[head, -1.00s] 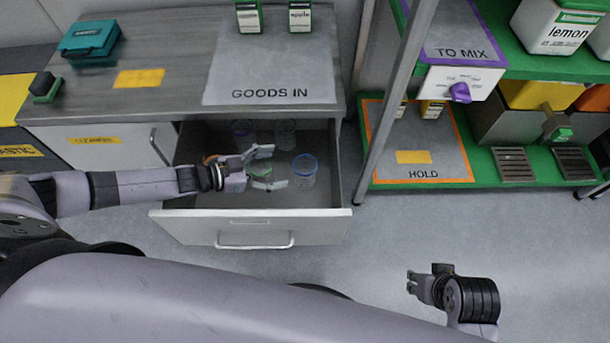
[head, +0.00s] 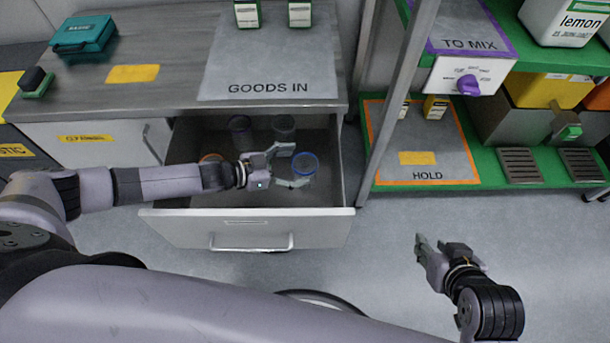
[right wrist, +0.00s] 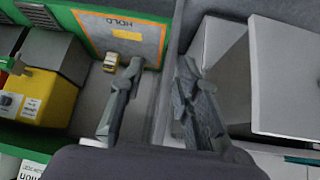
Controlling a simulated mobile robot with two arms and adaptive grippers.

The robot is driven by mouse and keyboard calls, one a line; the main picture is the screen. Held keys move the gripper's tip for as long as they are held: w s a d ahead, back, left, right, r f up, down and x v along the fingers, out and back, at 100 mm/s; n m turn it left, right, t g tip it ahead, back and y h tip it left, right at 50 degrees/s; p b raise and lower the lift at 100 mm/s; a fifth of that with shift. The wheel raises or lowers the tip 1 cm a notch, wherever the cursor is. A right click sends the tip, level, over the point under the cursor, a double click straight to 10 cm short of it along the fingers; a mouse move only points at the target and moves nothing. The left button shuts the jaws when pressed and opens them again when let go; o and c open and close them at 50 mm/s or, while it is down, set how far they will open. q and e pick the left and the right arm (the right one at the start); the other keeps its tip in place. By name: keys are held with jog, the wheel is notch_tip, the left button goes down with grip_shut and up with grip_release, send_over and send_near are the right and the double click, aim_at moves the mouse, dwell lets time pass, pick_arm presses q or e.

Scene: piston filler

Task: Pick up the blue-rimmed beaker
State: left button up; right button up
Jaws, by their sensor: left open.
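The blue-rimmed beaker (head: 308,165) is clear and stands in the open drawer, right of its middle, in the head view. My left gripper (head: 293,166) reaches into the drawer from the left, with its open fingers pointing right at the beaker. One fingertip is at the far side and one at the near side of the beaker's left edge; I cannot tell whether they touch it. My right gripper (head: 436,243) is open and empty, over the floor right of the drawer. Its spread fingers also show in the right wrist view (right wrist: 162,65).
The drawer front (head: 250,228) stands out below the GOODS IN counter (head: 180,95). A shelf post (head: 398,95) and the HOLD mat (head: 440,155) are to the right.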

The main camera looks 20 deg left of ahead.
pick_arm(q)
jog(key=shift+w+d+f, duration=0.15)
jog(key=shift+w+d, duration=0.15)
jog(key=shift+d, duration=0.1)
pick_arm(e)
jog(key=shift+w+a+r+t, duration=0.25)
jog(key=shift+w+r+t, duration=0.2)
jog(key=shift+w, duration=0.25)
jog(key=shift+w+a+r+t, duration=0.2)
jog(key=shift+w+r+t, duration=0.2)
jog(key=shift+w, duration=0.25)
pick_arm(q)
jog(key=shift+c, duration=0.6)
jog(key=c, duration=1.2)
